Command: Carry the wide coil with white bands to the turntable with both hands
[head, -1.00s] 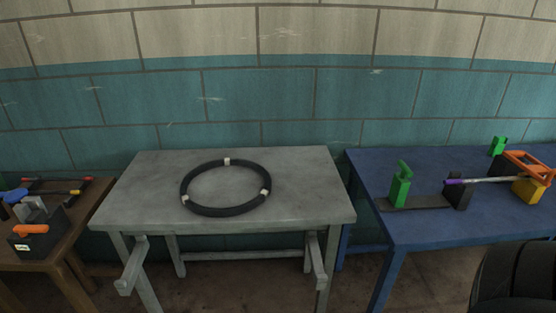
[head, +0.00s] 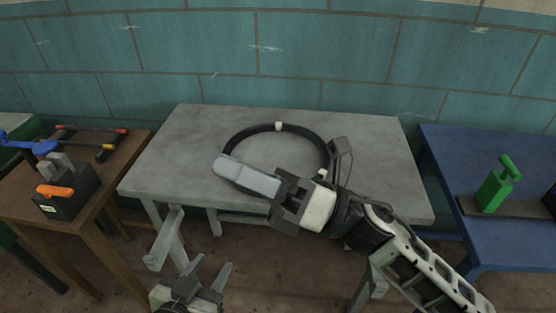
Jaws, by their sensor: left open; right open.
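The wide black coil (head: 247,135) with white bands lies flat on the grey table (head: 180,150). Its far and right edges show, with a white band at the back and another at the right. My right gripper (head: 280,155) is open above the coil's near side and hides part of it; I cannot tell whether it touches. My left gripper (head: 212,263) is open and empty, low in front of the table's near edge, apart from the coil. I cannot make out a turntable in this view.
A brown table (head: 30,205) at the left holds a black box (head: 68,198) with an orange handle and other tools. A blue table (head: 450,165) at the right holds a green block (head: 493,190). The grey table is clear around the coil.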

